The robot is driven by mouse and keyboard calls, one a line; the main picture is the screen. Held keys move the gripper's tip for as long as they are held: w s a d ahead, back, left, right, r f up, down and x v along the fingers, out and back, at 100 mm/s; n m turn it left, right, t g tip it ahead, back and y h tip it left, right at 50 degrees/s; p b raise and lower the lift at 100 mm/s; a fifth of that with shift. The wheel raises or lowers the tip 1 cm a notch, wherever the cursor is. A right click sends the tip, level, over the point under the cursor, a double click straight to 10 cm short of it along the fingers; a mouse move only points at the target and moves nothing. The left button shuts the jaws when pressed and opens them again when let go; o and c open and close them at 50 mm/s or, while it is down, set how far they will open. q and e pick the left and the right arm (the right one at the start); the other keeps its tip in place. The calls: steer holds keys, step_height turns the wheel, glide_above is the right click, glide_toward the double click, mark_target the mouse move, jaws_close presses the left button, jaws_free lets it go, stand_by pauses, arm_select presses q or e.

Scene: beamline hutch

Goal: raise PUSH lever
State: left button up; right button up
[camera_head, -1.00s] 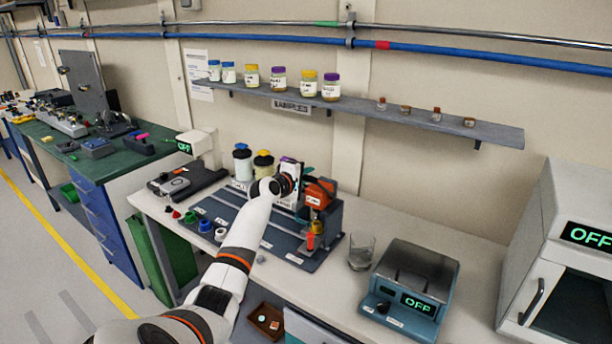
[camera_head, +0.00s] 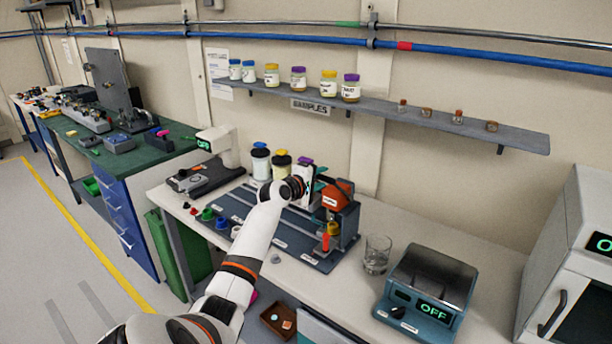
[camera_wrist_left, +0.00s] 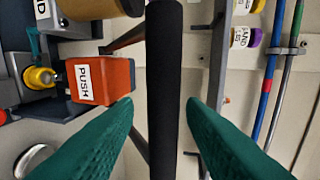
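The orange block with the white PUSH label (camera_wrist_left: 98,82) is at the left in the left wrist view. In the head view the orange block (camera_head: 338,194) tops a grey press-like stand on the bench. A thick black bar (camera_wrist_left: 164,70) runs top to bottom through the middle of the wrist view; how it joins the block is unclear. My left gripper (camera_wrist_left: 160,102) is open, its green fingers on either side of the bar with gaps showing. In the head view its fingers (camera_head: 312,186) are beside the orange block, partly hidden by the wrist. My right gripper is not in view.
A glass beaker (camera_head: 377,254) and a teal device reading OFF (camera_head: 428,287) stand right of the stand. Lidded jars (camera_head: 261,161) stand behind my arm. A sample shelf (camera_head: 440,121) runs along the wall above. Small coloured caps (camera_head: 208,214) lie at left.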

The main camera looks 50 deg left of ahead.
arm_select(q)
steer(key=b+v, duration=0.1)
steer(key=v, duration=0.7)
steer(key=shift+s, duration=0.4)
steer(key=shift+d, duration=0.15)
